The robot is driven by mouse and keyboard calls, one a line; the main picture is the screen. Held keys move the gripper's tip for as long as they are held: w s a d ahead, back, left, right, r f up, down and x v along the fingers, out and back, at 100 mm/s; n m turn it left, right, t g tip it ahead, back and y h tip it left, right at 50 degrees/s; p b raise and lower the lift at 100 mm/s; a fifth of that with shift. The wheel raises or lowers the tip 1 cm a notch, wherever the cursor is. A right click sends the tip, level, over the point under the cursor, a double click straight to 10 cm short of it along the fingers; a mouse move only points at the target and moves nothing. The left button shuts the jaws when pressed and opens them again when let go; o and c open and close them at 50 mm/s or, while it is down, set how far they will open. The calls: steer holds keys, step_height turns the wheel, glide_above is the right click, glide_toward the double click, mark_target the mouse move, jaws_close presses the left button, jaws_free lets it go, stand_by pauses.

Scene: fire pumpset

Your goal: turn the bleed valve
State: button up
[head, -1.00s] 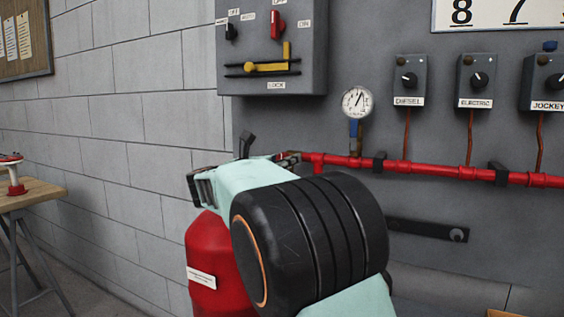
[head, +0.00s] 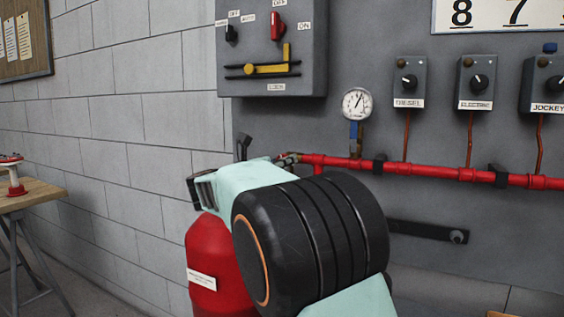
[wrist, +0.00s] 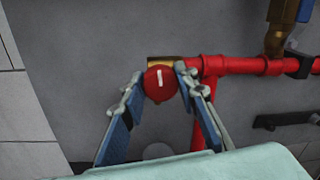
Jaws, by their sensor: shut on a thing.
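The bleed valve shows in the wrist view as a round red knob (wrist: 160,84) with a white mark that stands nearly upright. It sits by a brass fitting at the left end of the red pipe. My gripper (wrist: 160,77) has one finger against each side of the knob and is shut on it. In the head view my gripper (head: 266,151) is at the left end of the pipe, and my own wrist and arm hide most of the knob.
The red pipe (head: 430,170) runs right along the grey panel, below a pressure gauge (head: 357,103) and several switch boxes. A red tank (head: 207,255) stands below my gripper. A grey control box (head: 272,45) hangs above. A wooden table (head: 30,195) is at the far left.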

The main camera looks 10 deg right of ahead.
steer(key=n+p, duration=0.1)
steer(key=n, duration=0.3)
steer(key=n+p, duration=0.2)
steer(key=n, duration=0.2)
steer(key=shift+t, duration=0.3)
steer(key=n+p, duration=0.2)
steer(key=n, duration=0.2)
steer(key=n+p, duration=0.2)
steer(key=n, duration=0.1)
steer(key=shift+r+n+t, duration=0.1)
steer(key=shift+n+t, duration=0.2)
steer(key=shift+n, duration=0.1)
steer(key=n+p, duration=0.2)
steer(key=n, duration=0.1)
steer(key=n+y+p, duration=0.1)
steer(key=n+p, duration=0.2)
steer(key=n, duration=0.1)
steer(key=shift+t, duration=0.3)
steer(key=n+p, duration=0.2)
steer(key=n, duration=0.1)
steer(key=shift+p, duration=0.4)
steer(key=shift+n+p, duration=0.85)
steer(key=shift+n, duration=0.55)
steer(key=shift+y, duration=0.3)
